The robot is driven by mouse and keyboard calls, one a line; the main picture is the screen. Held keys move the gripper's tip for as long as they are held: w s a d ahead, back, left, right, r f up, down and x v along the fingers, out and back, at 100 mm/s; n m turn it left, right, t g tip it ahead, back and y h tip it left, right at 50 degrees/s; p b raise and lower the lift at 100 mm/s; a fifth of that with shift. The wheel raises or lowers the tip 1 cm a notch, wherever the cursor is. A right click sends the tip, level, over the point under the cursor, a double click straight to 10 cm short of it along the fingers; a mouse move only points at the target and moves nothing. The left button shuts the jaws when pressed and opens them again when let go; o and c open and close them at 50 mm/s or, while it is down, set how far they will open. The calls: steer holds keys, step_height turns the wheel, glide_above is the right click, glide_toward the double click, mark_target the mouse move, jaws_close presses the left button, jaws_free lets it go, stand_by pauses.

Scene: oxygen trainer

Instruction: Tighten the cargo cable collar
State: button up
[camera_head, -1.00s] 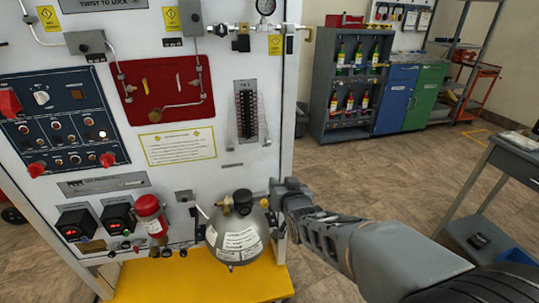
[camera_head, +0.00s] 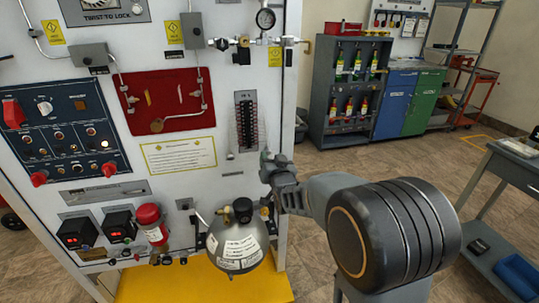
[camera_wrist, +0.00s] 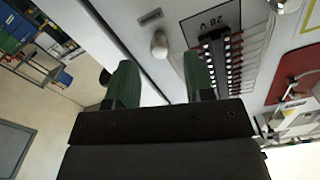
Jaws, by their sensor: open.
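I cannot pick out the cargo cable collar with certainty. A black terminal block (camera_head: 245,121) with rows of cables is mounted on the right part of the white panel. It also shows in the wrist view (camera_wrist: 222,65), on a plate marked 28 V. My gripper (camera_head: 267,163) is at the panel's right edge, just below and right of the block. In the wrist view, its green fingers (camera_wrist: 157,78) are apart with nothing between them. A pale rounded knob (camera_wrist: 159,43) appears beyond the gap between the fingers, apart from them.
A silver sphere tank (camera_head: 238,245) stands on the yellow base (camera_head: 160,285) below my gripper. A red canister (camera_head: 149,222) is left of it. A gauge with pipework (camera_head: 266,20) is above. A grey side table (camera_head: 512,165) stands right; open floor lies between.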

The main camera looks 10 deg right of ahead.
mark_target(268, 152)
steer(key=shift+w, duration=1.45)
jaws_close()
